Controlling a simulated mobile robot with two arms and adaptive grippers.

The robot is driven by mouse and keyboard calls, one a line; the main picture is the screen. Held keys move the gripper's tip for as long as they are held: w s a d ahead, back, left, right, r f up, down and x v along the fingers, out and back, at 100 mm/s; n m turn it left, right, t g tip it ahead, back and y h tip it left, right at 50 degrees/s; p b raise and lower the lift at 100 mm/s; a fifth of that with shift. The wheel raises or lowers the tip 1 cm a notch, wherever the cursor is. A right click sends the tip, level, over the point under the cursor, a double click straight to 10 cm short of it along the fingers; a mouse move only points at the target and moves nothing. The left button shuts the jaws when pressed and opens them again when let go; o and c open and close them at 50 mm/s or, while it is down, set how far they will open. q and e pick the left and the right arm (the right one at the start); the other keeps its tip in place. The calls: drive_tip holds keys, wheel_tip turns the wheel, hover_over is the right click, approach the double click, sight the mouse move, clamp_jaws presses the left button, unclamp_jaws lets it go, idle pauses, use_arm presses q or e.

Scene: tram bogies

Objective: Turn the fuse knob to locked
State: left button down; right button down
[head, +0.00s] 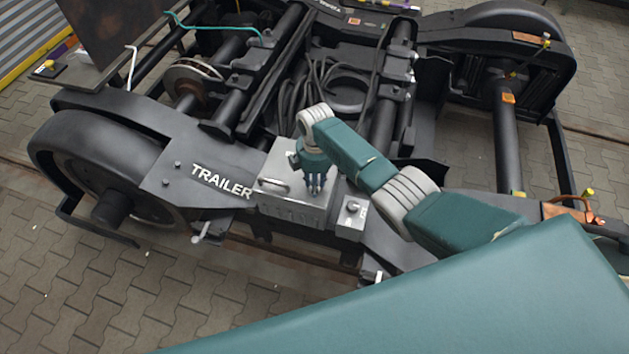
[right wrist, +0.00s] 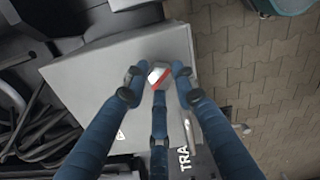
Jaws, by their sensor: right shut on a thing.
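The fuse knob (right wrist: 159,74) is grey with a red stripe across its face. It sits on the light grey box (right wrist: 85,80), and in the right wrist view the stripe runs diagonally. My right gripper (right wrist: 155,80) has its blue fingers closed around the knob. In the head view my right gripper (head: 315,188) reaches down onto the top of the grey box (head: 265,190) beside the word TRAILER, and it hides the knob there. My left gripper is not in either view.
The box has a bar handle (head: 272,184) on its top. A smaller grey box (head: 352,212) stands to its right. The dark bogie frame (head: 130,145), wheels and cables surround it. Paved floor (head: 80,270) is open in front.

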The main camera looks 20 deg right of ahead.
drive_tip(key=m, duration=0.2)
drive_tip(key=m+p, duration=0.1)
drive_tip(key=shift+s+d+m, duration=0.25)
drive_tip(key=shift+d+m, duration=0.05)
drive_tip(key=shift+s+f+m+p, duration=0.1)
drive_tip(key=shift+f+m+p, duration=0.1)
drive_tip(key=shift+m, duration=0.7)
drive_tip(key=shift+s+f+m+p, duration=0.1)
drive_tip(key=shift+m+p, duration=0.05)
drive_tip(key=shift+m, duration=0.75)
drive_tip(key=c, duration=1.4)
unclamp_jaws()
drive_tip(key=shift+r, duration=0.15)
drive_tip(key=shift+w+a+r, duration=0.1)
drive_tip(key=shift+w+a, duration=0.05)
drive_tip(key=shift+w+a+r, duration=0.1)
drive_tip(key=shift+r, duration=0.5)
wheel_tip(320, 180, up, 11)
drive_tip(key=shift+s+d+f, duration=0.15)
drive_tip(key=shift+s+d, duration=0.05)
drive_tip(key=shift+d, duration=0.05)
